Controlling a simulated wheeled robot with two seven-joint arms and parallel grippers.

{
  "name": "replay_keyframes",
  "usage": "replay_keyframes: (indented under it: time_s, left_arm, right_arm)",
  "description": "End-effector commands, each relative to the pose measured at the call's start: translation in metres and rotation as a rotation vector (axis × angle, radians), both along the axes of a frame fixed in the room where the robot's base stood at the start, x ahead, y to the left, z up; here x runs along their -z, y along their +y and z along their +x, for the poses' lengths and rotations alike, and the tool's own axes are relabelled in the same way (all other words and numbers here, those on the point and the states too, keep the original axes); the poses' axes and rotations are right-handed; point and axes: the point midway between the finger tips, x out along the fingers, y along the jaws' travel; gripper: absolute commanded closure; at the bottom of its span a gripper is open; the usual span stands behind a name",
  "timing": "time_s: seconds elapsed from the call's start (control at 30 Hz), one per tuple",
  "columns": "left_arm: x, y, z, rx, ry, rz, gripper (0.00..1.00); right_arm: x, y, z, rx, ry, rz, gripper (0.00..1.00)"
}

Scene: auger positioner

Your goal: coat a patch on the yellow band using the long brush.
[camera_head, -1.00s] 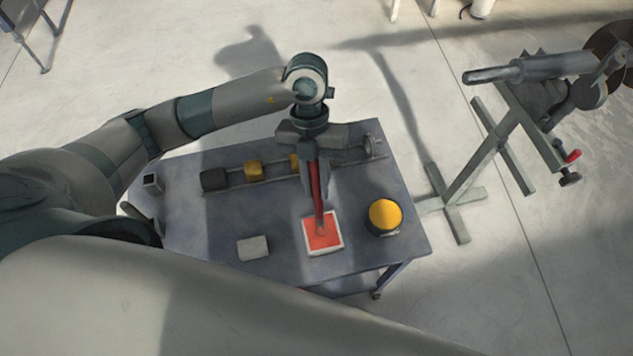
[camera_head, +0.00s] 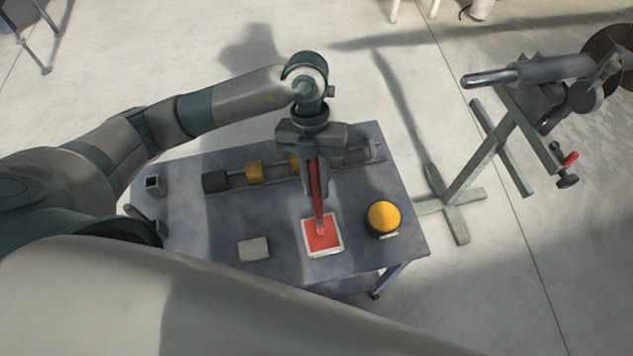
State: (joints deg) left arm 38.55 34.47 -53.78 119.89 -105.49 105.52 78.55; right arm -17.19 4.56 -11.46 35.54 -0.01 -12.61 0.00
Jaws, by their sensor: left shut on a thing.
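My left gripper (camera_head: 316,185) points down over the grey table (camera_head: 215,225), shut on the red-handled long brush (camera_head: 319,207). The brush hangs nearly upright, its lower end over the red square in a white-rimmed tray (camera_head: 339,248). I cannot tell whether the tip touches the red surface. Behind the gripper lies a dark shaft assembly with a yellow band (camera_head: 255,172) and another yellow piece (camera_head: 294,163), partly hidden by the gripper. I cannot tell which one the task means.
A yellow-topped round object (camera_head: 384,215) stands right of the tray. A small grey block (camera_head: 254,249) lies to its left, and a small open box (camera_head: 154,185) sits at the table's left edge. A metal positioner stand (camera_head: 475,160) is on the floor at right.

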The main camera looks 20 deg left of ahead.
Motion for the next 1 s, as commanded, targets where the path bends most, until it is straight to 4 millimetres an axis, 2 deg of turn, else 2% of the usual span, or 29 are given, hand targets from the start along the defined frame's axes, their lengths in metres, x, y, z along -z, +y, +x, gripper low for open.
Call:
replay_keyframes:
  time_s: [0.03, 0.63, 1.0]
  left_arm:
    - [-0.007, 0.0, 0.0, 0.0, -0.001, 0.0, 1.0]
    - [-0.046, 0.0, 0.001, -0.002, -0.002, 0.0, 1.0]
    - [-0.052, 0.0, 0.001, 0.0, -0.001, -0.001, 1.0]
  right_arm:
    - [-0.005, 0.0, 0.0, 0.0, 0.0, 0.0, 0.69]
    - [-0.033, 0.0, 0.0, 0.0, 0.0, 0.0, 0.69]
    - [-0.037, 0.0, 0.0, 0.0, 0.0, 0.0, 0.69]
